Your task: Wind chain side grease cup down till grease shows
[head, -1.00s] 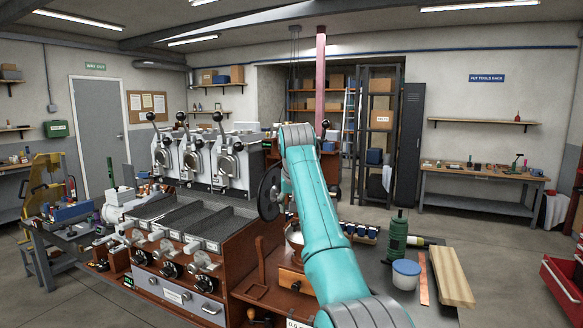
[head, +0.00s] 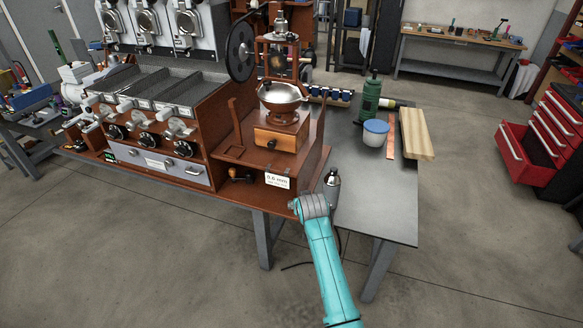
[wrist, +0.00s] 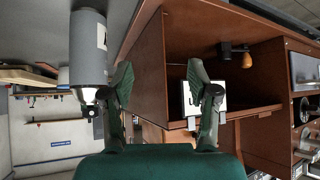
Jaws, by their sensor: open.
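I cannot make out the chain side grease cup in either view. The sample roaster's wooden base (head: 300,170) stands on the bench, with a large dark wheel (head: 241,48) high at its side. In the wrist view, which is upside down, my gripper (wrist: 160,82) is open with nothing between its fingers. It faces the front corner of the wooden base. A white label card (wrist: 212,97) is partly behind the right finger. In the head view my arm hides the gripper.
A grey cylinder (wrist: 88,48) stands close by the left finger. An open shelf with a wood-handled crank (wrist: 236,52) is ahead. A hand grinder (head: 281,100), green bottle (head: 371,97), blue-lidded tub (head: 375,133) and timber (head: 416,134) are on the bench (head: 372,205). The floor in front is clear.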

